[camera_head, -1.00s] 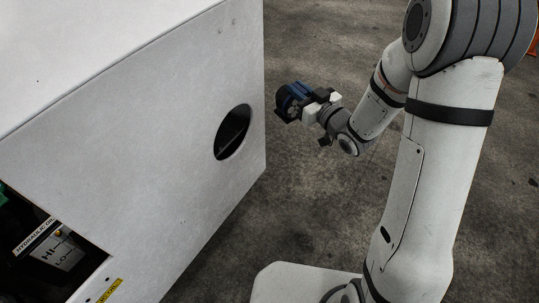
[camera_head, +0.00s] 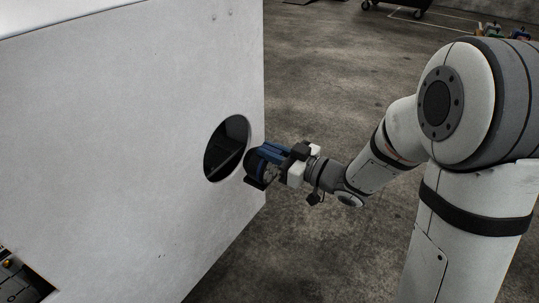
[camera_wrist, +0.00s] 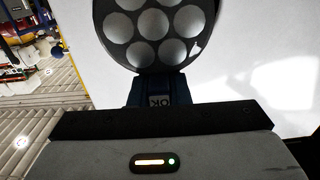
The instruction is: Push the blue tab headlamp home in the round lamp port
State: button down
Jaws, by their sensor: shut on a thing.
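The round lamp port (camera_head: 227,148) is a dark round hole in the white panel, left of my gripper in the head view. My gripper (camera_head: 280,160) is shut on the blue tab headlamp (camera_head: 262,163), a dark round lamp with a blue tab. The lamp is just right of the port and outside it; whether it touches the panel I cannot tell. In the wrist view the headlamp (camera_wrist: 152,28) shows several round pale cells, with its blue tab marked OK (camera_wrist: 160,100) between my gripper's jaws. The port is not recognisable in the wrist view.
The white panel (camera_head: 110,130) fills the left of the head view, its right edge close to the port. An opening with dark parts (camera_head: 22,280) is at lower left. A wheeled cart (camera_head: 398,8) stands far back.

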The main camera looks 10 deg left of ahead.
aim_at(252, 149)
jog(key=shift+s+d, duration=0.1)
jog(key=shift+d, duration=0.1)
jog(key=shift+x, duration=2.9)
jog(key=x, duration=1.1)
jog(key=shift+b, duration=0.35)
dwell(2.7)
jog(key=c, duration=1.3)
grip_release()
jog(key=shift+r, duration=0.1)
